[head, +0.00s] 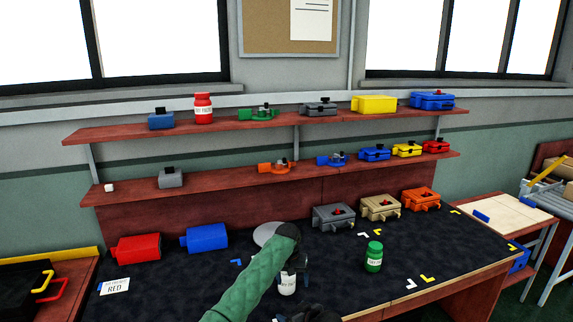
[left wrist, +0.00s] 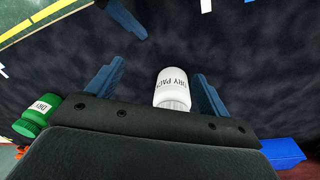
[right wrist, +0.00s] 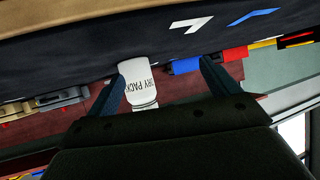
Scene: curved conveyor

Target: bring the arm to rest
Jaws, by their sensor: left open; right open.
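A white bottle (head: 287,285) with a "DRY PACK" label is on the dark work mat, partly covered by my arms. My left gripper (head: 298,264), at the end of the green-sleeved arm, is just above and beside it. In the left wrist view the white bottle (left wrist: 172,88) shows between the open, spread fingers, with gaps on both sides. My right gripper (head: 312,311) is low at the bottom edge, mostly cut off. In the right wrist view its open fingers are apart, with the white bottle (right wrist: 137,80) in view nearer one finger. Whether either touches it, I cannot tell.
A green bottle (head: 373,257) stands to the right on the mat. A grey disc (head: 270,233) lies behind my left gripper. Red (head: 136,248) and blue (head: 205,238) containers stand at left, and tan and orange boxes at back right. Two shelves of parts are behind.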

